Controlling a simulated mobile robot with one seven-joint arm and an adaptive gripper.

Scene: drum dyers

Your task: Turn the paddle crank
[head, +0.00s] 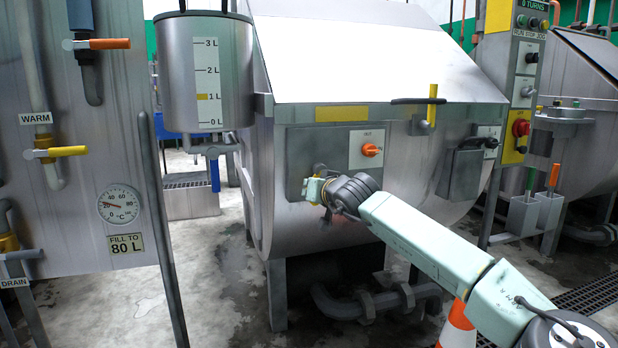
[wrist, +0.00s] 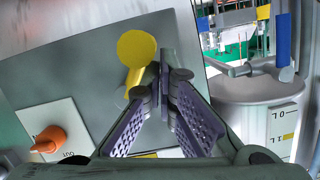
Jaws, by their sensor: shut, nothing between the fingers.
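The drum (head: 340,65) has a grey plate (head: 300,145) on its curved front. In the wrist view a yellow round-ended handle (wrist: 137,50) stands out from this plate (wrist: 80,70); I take it for the paddle crank's grip. My gripper (wrist: 166,68) is shut and empty, its fingers close beside the handle, on its right in the wrist view. Whether they touch it is unclear. The crank's arm and hub are mostly hidden.
An orange knob (head: 371,150) on a white label sits right of the crank. A measuring cylinder (head: 205,75) with a blue-handled valve hangs left of the drum. A yellow-handled lever (head: 432,105) is up right. An orange cone (head: 458,325) stands below my arm.

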